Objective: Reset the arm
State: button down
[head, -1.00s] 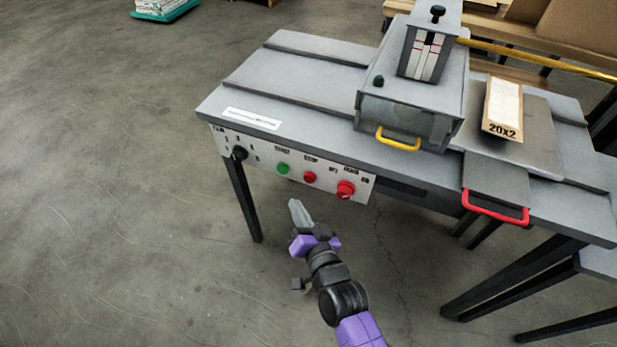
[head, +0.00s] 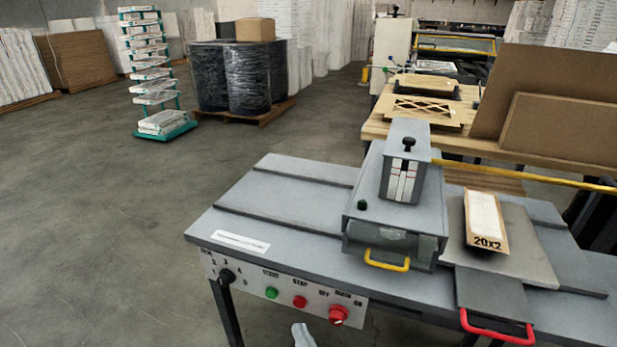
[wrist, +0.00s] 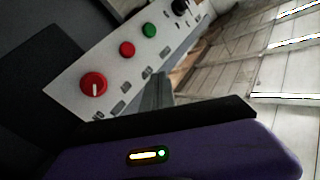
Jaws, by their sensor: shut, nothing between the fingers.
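My gripper (head: 303,335) shows only as a grey tip at the bottom edge of the head view, in front of the machine's control panel (head: 285,293). In the wrist view the fingers (wrist: 158,92) are together with nothing between them. Beyond them in that view is the panel, with a large red knob (wrist: 93,85), a smaller red button (wrist: 127,49) and a green button (wrist: 149,30). The fingers appear apart from the panel. The rest of the arm is out of the head view.
The grey machine table (head: 290,200) carries a press head with a yellow handle (head: 386,262), a 20x2 box (head: 485,222) and a red-handled plate (head: 497,330). Behind stand a wooden bench (head: 470,135), wrapped drums (head: 247,78) and a teal rack (head: 165,128). Floor at left is clear.

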jog(key=s+d+r+h, duration=0.2)
jog(key=s+d, duration=0.5)
jog(key=s, duration=0.4)
jog(key=s+d+r+g+h, duration=0.1)
jog(key=s+d+r+h, duration=0.1)
jog(key=s+d+r, duration=0.2)
jog(key=s+d+r+n+g+h+p, duration=0.1)
jog(key=s+d, duration=0.9)
jog(key=s, duration=1)
jog(key=shift+d+r+h, duration=0.15)
jog(key=shift+r+h, duration=0.55)
jog(key=shift+r, duration=0.2)
jog(key=shift+s, duration=0.1)
